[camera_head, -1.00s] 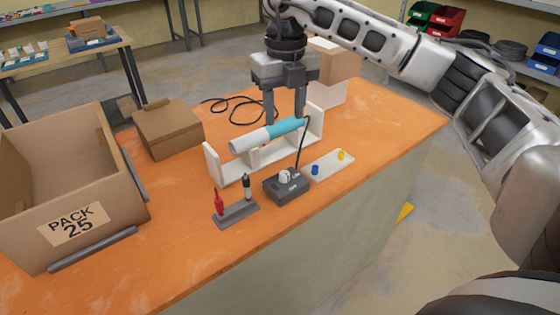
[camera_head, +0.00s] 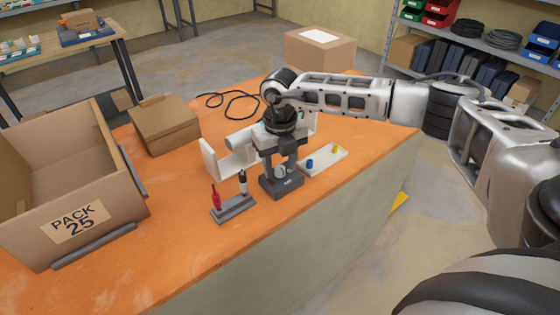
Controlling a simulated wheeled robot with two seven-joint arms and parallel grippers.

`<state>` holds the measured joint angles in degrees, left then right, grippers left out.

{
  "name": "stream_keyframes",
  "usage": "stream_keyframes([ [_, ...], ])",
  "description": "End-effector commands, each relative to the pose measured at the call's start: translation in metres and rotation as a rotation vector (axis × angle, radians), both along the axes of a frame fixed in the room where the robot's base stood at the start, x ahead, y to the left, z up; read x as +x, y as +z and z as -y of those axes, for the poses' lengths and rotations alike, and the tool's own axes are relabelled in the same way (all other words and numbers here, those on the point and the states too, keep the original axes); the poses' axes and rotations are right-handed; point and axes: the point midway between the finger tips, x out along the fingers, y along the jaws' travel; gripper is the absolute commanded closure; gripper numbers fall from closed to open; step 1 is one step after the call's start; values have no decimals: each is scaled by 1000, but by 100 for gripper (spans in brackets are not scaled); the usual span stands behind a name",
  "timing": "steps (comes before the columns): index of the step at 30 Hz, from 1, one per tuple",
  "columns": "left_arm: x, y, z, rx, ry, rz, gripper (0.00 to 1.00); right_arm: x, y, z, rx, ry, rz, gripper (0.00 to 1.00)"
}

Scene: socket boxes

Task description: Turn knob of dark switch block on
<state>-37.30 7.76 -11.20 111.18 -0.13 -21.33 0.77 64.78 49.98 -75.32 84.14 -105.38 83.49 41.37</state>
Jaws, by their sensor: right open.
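The dark switch block (camera_head: 286,188) sits on the orange workbench near its front edge. Its pale knob (camera_head: 280,172) is on top, partly between my gripper's fingers. My right gripper (camera_head: 280,171) points down right over the block, its open fingers on either side of the knob. I cannot tell whether the fingers touch the knob. My left gripper is not in view.
Left of the block is a grey holder (camera_head: 233,208) with a red and a black tool. Right of it lies a white plate (camera_head: 326,163) with blue and yellow pegs. A white stand (camera_head: 222,166) with a pale cylinder is behind. A PACK 25 box (camera_head: 112,205) stands left.

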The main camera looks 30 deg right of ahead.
Motion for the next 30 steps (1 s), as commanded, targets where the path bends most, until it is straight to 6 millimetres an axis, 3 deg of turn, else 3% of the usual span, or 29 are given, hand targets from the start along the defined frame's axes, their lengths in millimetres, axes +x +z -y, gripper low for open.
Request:
stream_keyframes([
  [8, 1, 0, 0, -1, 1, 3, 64, 0, -2, 0, 0, 0, 0, 55],
  [13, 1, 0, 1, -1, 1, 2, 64, 0, -2, 0, 0, 0, 0, 97],
  [14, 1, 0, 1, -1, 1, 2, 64, 0, -2, 0, 0, 0, 0, 100],
  [23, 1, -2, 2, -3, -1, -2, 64, 0, -2, 0, 0, 24, 0, 100],
  [30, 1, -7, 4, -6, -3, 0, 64, 1, -3, 0, 1, 138, 2, 100],
])
